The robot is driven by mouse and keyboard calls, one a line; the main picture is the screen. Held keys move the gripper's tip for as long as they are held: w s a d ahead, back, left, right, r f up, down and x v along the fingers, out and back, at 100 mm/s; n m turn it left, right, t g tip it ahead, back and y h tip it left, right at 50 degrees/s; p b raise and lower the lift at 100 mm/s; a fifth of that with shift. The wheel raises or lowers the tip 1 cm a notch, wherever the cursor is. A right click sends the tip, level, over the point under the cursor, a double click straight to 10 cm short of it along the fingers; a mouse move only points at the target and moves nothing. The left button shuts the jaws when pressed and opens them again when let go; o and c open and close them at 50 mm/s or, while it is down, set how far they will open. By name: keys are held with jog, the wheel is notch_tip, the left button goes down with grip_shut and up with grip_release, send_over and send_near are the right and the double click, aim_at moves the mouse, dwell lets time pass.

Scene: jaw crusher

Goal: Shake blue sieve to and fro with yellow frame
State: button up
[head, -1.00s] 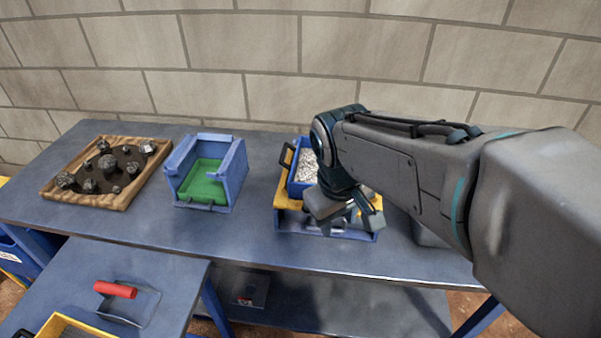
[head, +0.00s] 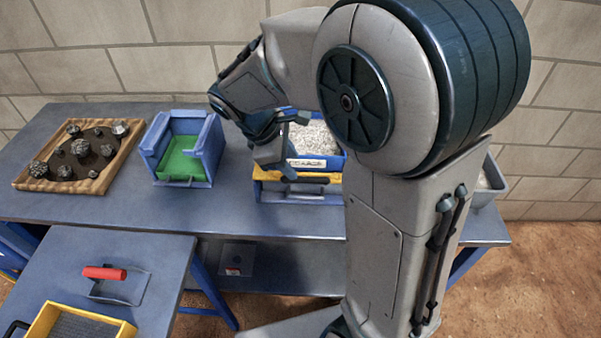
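The blue sieve (head: 318,162) holds pale gravel (head: 310,138) and sits on the yellow frame (head: 265,176), right of centre on the long bench. My arm hides the sieve's right part. The yellow frame rests in a blue base with a grey front. My gripper (head: 282,138) is at the sieve's left side, where its fingers overlap the sieve's edge in the picture. The sieve's black left handle is hidden behind the gripper. I cannot tell whether the fingers are closed on it.
Left of the sieve stand a blue box with a green slide (head: 181,165) and a wooden tray (head: 98,184) of dark rocks. A lower table in front holds a red-handled scoop (head: 105,273) and a yellow-rimmed sieve (head: 60,315). A grey gravel tray (head: 490,183) is partly hidden at right.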

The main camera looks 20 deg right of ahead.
aim_at(303, 178)
jog(key=x, duration=0.6)
